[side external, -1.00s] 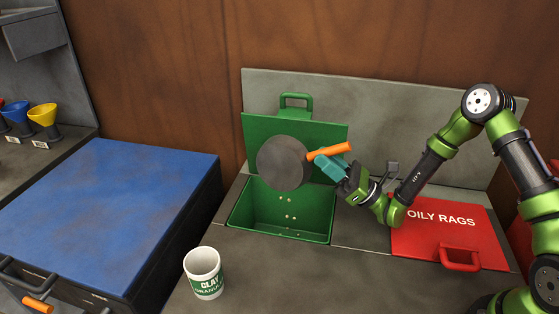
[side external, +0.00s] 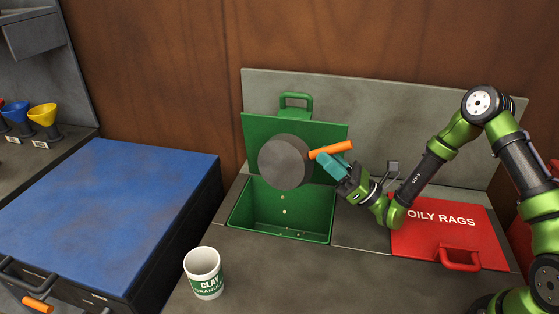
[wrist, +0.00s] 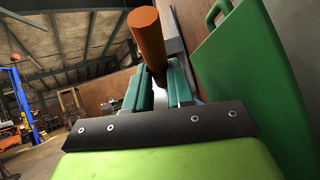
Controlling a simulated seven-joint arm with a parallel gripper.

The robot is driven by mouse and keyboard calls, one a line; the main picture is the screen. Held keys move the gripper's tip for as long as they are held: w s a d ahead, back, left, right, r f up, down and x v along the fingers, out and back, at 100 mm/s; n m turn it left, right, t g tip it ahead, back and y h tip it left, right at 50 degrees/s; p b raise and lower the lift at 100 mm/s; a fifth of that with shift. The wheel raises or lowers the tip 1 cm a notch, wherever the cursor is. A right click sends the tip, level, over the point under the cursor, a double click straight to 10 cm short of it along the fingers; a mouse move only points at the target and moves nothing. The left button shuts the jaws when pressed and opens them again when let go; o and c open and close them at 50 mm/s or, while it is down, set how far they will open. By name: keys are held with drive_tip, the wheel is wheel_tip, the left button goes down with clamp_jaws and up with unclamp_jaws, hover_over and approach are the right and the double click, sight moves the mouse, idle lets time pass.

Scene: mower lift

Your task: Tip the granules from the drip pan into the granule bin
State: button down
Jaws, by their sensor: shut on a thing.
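The drip pan (side external: 285,162) is a round grey pan with an orange handle (side external: 332,149). My gripper (side external: 333,165) is shut on the handle, which also shows between the teal fingers in the wrist view (wrist: 147,38). The pan is tipped steeply on its side above the granule bin (side external: 280,212), its bottom towards the side camera, so its inside is hidden. The bin is a green box sunk in the counter, its green lid (side external: 325,135) standing open behind. A few pale granules (side external: 283,212) show below the pan, within the bin.
A white mug (side external: 204,272) with a green clay granules label stands on the counter in front of the bin. A red lid (side external: 445,225) marked OILY RAGS is shut at the right. A blue-topped cabinet (side external: 110,210) stands at the left. The counter between is clear.

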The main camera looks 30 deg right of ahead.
drive_tip(key=shift+d+m, duration=0.1)
drive_tip(key=shift+m, duration=0.2)
drive_tip(key=s+a+f+n+g+y, duration=0.1)
drive_tip(key=s+a+f+n+g, duration=0.1)
drive_tip(key=n, duration=0.4)
drive_tip(key=s+a+f+n+g+y, duration=0.1)
drive_tip(key=s+a+f+n+g, duration=0.1)
drive_tip(key=a+n+g, duration=0.3)
drive_tip(key=s+a+f+n+g+y, duration=0.1)
drive_tip(key=s+a+f+n+g, duration=0.1)
drive_tip(key=n, duration=0.6)
drive_tip(key=shift+s+a+f+n+g, duration=0.1)
drive_tip(key=shift+a+f+n+g, duration=0.1)
drive_tip(key=shift+a+f+g, duration=0.4)
drive_tip(key=shift+a+f+n+g, duration=0.2)
drive_tip(key=shift+a+f+g, duration=0.15)
drive_tip(key=shift+g, duration=0.45)
drive_tip(key=s+a+n+h, duration=0.1)
drive_tip(key=a, duration=0.1)
drive_tip(key=s+a+f+n+g+h, duration=0.1)
drive_tip(key=a+n, duration=0.1)
drive_tip(key=s+a+f+n+h, duration=0.1)
drive_tip(key=a+n, duration=0.1)
drive_tip(key=shift+s+a+g+b, duration=0.25)
drive_tip(key=shift+s+g+b, duration=0.05)
drive_tip(key=shift+s+b, duration=0.05)
drive_tip(key=shift+s+a+f+n+h, duration=0.3)
drive_tip(key=shift+a+f+n+h, duration=0.1)
drive_tip(key=shift+a+f+n, duration=0.25)
